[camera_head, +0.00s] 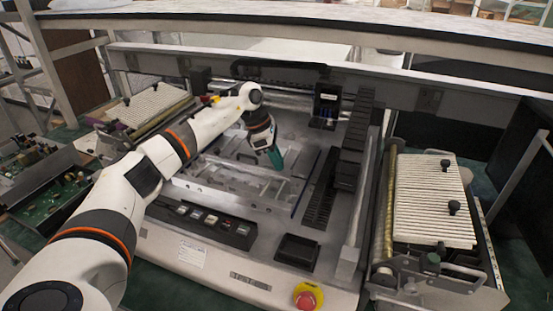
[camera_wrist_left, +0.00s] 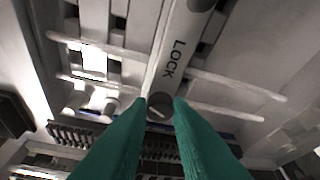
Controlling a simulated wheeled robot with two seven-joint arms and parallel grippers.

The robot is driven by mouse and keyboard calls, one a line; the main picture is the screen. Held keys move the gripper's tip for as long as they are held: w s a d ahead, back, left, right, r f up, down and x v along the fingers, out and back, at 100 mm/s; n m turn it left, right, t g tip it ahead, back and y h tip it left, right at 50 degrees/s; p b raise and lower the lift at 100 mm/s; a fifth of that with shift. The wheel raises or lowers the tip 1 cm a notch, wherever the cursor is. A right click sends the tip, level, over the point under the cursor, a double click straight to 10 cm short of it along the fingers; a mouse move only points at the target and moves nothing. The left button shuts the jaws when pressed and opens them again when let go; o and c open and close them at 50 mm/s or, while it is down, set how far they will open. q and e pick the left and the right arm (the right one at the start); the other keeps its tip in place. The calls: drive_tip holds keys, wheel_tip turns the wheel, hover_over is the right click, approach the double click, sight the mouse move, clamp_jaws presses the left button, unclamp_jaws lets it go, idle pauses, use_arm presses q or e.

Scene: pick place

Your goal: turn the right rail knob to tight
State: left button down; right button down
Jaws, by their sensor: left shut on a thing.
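My left gripper (camera_head: 276,161) reaches down over the middle of the machine bed, its teal fingers pointing at the light metal rail frame (camera_head: 232,199). The knob sits at the end of a pale bar (camera_wrist_left: 176,45) printed with LOCK. The knob's turned angle is hard to tell. The knob itself is too small and hidden to make out in the head view. My right gripper is not in view.
A red stop button (camera_head: 308,297) stands at the machine's front edge. A ribbed white feeder (camera_head: 425,201) is at the right, and an overhead beam (camera_head: 290,68) crosses behind the arm.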

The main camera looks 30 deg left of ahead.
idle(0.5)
use_arm(q)
drive_tip(key=c, duration=1.3)
unclamp_jaws()
drive_tip(key=b+v, duration=0.1)
drive_tip(key=v, duration=1.1)
drive_tip(key=shift+w+b, duration=0.1)
drive_tip(key=shift+b, duration=0.2)
drive_tip(key=shift+r, duration=0.1)
